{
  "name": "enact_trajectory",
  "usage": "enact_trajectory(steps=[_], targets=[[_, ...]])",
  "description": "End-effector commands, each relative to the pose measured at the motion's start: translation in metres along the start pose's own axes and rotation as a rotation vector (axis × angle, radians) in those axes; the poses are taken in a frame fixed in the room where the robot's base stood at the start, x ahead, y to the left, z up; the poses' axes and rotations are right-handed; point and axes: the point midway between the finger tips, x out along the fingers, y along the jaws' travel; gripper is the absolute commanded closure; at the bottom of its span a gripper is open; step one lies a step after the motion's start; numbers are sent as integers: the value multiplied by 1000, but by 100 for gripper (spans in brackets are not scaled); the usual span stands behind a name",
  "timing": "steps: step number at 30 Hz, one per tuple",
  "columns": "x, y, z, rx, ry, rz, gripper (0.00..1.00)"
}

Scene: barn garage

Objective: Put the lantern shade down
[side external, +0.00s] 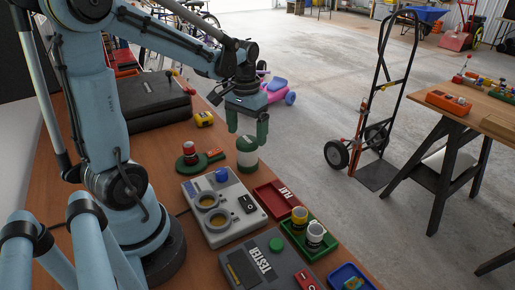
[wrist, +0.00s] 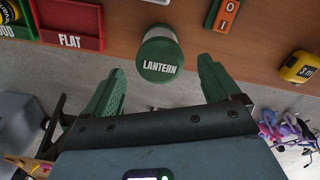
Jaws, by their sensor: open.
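A white cylinder with a green top marked LANTERN (wrist: 160,58) shows in the wrist view, and the same lantern (side external: 247,157) stands upright near the table's far edge in the side view. I cannot tell whether the shade is a separate part of it. My gripper (side external: 248,136) is open just above the lantern, fingers pointing down. In the wrist view, the green fingers of my gripper (wrist: 161,70) are spread to either side of the lantern's top, with gaps showing, and hold nothing.
A red FLAT tray (side external: 267,204) and a green tray (side external: 293,246) holding two cells stand near the lantern. A grey unit with round wells (side external: 238,224), a tester (side external: 240,271), a green stand with a red cell (side external: 188,163) and a yellow tape measure (side external: 204,119) are close by.

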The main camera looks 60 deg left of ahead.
Motion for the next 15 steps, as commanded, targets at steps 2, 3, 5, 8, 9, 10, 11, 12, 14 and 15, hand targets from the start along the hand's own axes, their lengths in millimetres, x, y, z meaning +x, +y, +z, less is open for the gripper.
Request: enact_trajectory(steps=[2, 3, 5, 8, 9, 10, 11, 12, 14, 15], targets=[[-12, 0, 1, 0, 0, 0, 10], [-17, 0, 1, 0, 0, 0, 10], [-24, 0, 0, 0, 0, 0, 10], [-34, 0, 0, 0, 0, 0, 10], [-36, 0, 0, 0, 0, 0, 10], [-38, 0, 0, 0, 0, 0, 10], [-40, 0, 0, 0, 0, 0, 10], [-41, 0, 0, 1, 1, 0, 10], [-43, 2, 1, 6, 8, 0, 10], [-44, 6, 3, 15, 20, 0, 10]])
